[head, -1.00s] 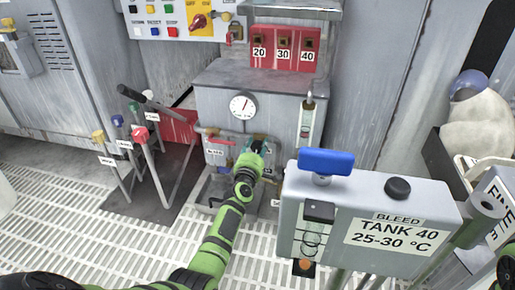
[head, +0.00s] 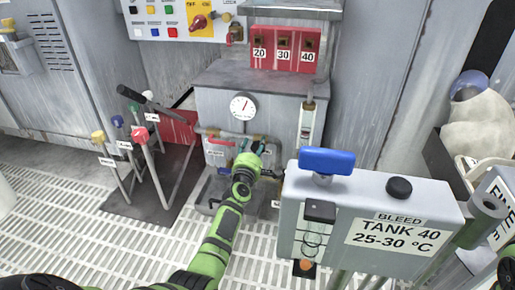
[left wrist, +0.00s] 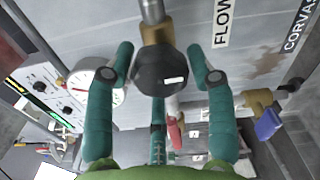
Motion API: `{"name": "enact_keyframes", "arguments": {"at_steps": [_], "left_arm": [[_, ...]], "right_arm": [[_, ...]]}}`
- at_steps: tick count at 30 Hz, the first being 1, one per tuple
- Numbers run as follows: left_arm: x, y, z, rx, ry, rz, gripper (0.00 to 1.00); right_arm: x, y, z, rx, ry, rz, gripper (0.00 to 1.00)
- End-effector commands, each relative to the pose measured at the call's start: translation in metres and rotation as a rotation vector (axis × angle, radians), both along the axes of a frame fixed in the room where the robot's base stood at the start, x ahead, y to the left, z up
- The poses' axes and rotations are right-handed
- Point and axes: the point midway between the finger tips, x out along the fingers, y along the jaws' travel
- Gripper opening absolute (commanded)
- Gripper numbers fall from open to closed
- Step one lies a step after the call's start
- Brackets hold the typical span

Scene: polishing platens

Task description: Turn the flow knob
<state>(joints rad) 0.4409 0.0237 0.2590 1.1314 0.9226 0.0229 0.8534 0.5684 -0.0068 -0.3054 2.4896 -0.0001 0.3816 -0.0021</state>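The flow knob (left wrist: 162,70) is a dark faceted knob with a white mark on its face, on a brass fitting beside the "FLOW" label (left wrist: 222,22) in the left wrist view. My left gripper (left wrist: 160,54) is open, with one teal finger on each side of the knob. Gaps show between the fingers and the knob, so I see no contact. In the head view the left gripper (head: 250,152) is at the front of the grey cabinet (head: 250,92), below the gauge, and hides the knob. My right gripper is not in view.
A white dial gauge (head: 242,106) sits above the gripper. A red-handled valve (left wrist: 175,136) and a blue-handled valve (left wrist: 268,124) are nearby. The "TANK 40" box (head: 375,215) with a blue handle stands to the right, and coloured levers (head: 140,135) to the left.

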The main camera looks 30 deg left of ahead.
Motion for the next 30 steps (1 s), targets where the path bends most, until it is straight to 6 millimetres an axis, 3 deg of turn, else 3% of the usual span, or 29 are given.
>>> {"name": "enact_keyframes", "arguments": {"at_steps": [14, 30], "left_arm": [[-0.005, -0.006, -0.002, -0.002, 0.004, -0.009, 0.69], [-0.069, -0.019, -0.002, -0.001, 0.003, -0.003, 0.69]], "right_arm": [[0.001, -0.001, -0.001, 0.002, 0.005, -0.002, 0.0], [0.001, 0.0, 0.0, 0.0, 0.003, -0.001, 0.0]]}}
